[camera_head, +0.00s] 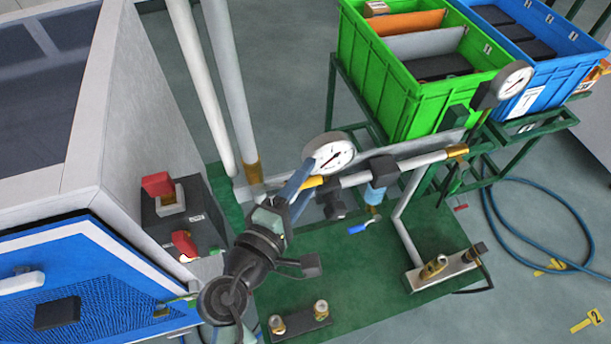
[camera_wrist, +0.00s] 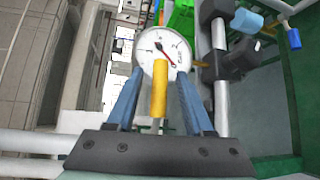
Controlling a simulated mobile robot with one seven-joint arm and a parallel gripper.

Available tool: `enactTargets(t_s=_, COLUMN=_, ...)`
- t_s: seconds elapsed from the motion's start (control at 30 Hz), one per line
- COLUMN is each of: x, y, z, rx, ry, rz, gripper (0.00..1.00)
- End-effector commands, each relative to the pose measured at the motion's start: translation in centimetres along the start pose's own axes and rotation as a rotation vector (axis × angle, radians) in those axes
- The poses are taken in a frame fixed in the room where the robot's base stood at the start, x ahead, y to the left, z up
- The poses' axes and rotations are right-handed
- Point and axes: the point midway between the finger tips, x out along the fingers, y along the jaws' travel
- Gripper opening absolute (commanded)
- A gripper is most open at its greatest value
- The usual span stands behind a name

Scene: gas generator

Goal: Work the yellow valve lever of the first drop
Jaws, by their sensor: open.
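The yellow valve lever (camera_head: 313,181) shows as a short piece beside my gripper's blue fingers in the head view, on the pipe below the round white gauge (camera_head: 331,156). In the wrist view the yellow lever (camera_wrist: 159,90) stands upright between my two blue fingers, with a visible gap on each side. My gripper (camera_head: 306,172) is open around it; its fingertips (camera_wrist: 160,74) reach past the lever's sides towards the gauge (camera_wrist: 163,53). Whether a finger touches the lever is unclear. The lever's pivot is hidden in the head view.
A blue lever (camera_head: 357,228) hangs on the same pipe to the right. A second gauge (camera_head: 515,80) stands near green (camera_head: 425,115) and blue crates (camera_head: 548,85). A switch box (camera_head: 184,222) stands left of my arm. A blue hose (camera_head: 530,255) lies on the floor at right.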

Motion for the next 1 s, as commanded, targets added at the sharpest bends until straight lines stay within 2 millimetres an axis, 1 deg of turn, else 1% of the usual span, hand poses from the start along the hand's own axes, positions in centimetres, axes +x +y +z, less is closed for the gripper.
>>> enactTargets(t_s=0.23, x=0.10, y=-0.03, z=0.00, rx=0.001, ry=0.000, rz=0.000, gripper=0.52)
enactTargets(t_s=0.27, x=0.09, y=-0.03, z=0.00, rx=0.000, ry=0.000, rz=0.000, gripper=0.48)
enactTargets(t_s=0.3, x=0.09, y=-0.02, z=0.00, rx=0.001, ry=0.000, rz=0.000, gripper=0.41)
enactTargets(t_s=0.37, x=0.08, y=-0.02, z=0.00, rx=0.001, ry=0.000, rz=0.000, gripper=0.30)
enactTargets(t_s=0.4, x=0.08, y=-0.02, z=0.00, rx=0.001, ry=0.000, rz=0.000, gripper=0.23)
enactTargets(t_s=0.53, x=0.07, y=-0.02, z=-0.01, rx=0.000, ry=0.000, rz=0.000, gripper=0.00)
enactTargets(t_s=1.0, x=0.04, y=-0.04, z=-0.02, rx=0.000, ry=0.000, rz=-0.001, gripper=0.00)
